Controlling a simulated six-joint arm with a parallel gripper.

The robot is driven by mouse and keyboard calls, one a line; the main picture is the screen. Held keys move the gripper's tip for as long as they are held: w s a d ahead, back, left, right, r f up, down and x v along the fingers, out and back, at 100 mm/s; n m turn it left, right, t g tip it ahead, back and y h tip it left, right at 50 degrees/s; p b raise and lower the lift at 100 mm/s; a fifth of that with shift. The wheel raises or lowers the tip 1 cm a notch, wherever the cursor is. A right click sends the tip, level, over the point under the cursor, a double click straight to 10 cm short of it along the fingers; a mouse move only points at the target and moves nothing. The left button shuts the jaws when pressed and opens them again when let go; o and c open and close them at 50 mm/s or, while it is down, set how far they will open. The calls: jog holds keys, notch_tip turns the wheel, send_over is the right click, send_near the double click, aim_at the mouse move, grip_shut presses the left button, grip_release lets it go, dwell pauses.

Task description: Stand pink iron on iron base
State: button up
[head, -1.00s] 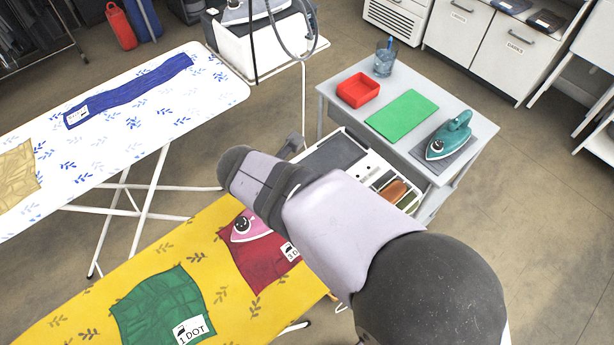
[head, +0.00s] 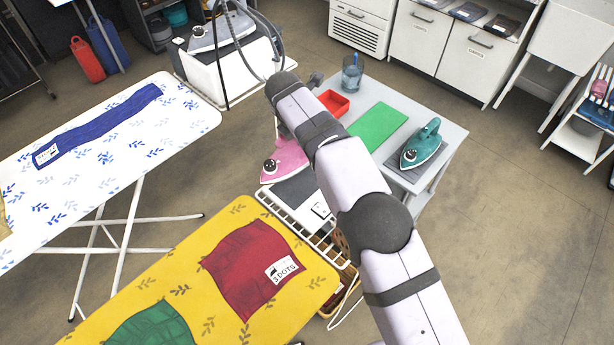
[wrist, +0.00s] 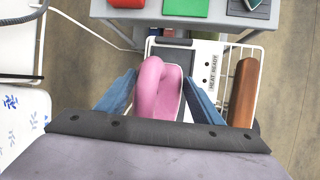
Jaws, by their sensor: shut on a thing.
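My gripper (wrist: 160,92) is shut on the pink iron (head: 286,159). In the wrist view the iron's pink handle (wrist: 157,88) lies between the two blue-grey fingers. In the head view the iron hangs below the end of my arm, over or just behind the iron base, a white wire-framed rack with a dark pad (head: 297,190). The base also shows in the wrist view as a white panel marked HEAT READY (wrist: 203,58). I cannot tell whether iron and base touch. My arm hides part of the base.
The yellow ironing board (head: 190,270) carries a red cloth (head: 238,255) and a green cloth (head: 158,326). The grey table (head: 445,140) behind holds a teal iron (head: 421,146), a green mat (head: 378,126), a red tray (head: 333,103) and a cup (head: 352,74). A brown roll (wrist: 244,92) lies right of the fingers.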

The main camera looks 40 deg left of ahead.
jog(key=w, duration=0.4)
jog(key=w+d, duration=0.1)
jog(key=w, duration=0.1)
jog(key=shift+f+p, duration=0.8)
jog(key=shift+f, duration=4.15)
jog(key=shift+f, duration=0.15)
jog(key=o, duration=1.3)
jog(key=shift+s, duration=0.1)
jog(key=shift+d, duration=0.1)
jog(key=shift+v, duration=0.8)
jog(key=b+v, duration=0.2)
jog(key=v, duration=0.8)
jog(key=shift+r+b, duration=0.25)
jog(key=shift+b, duration=0.1)
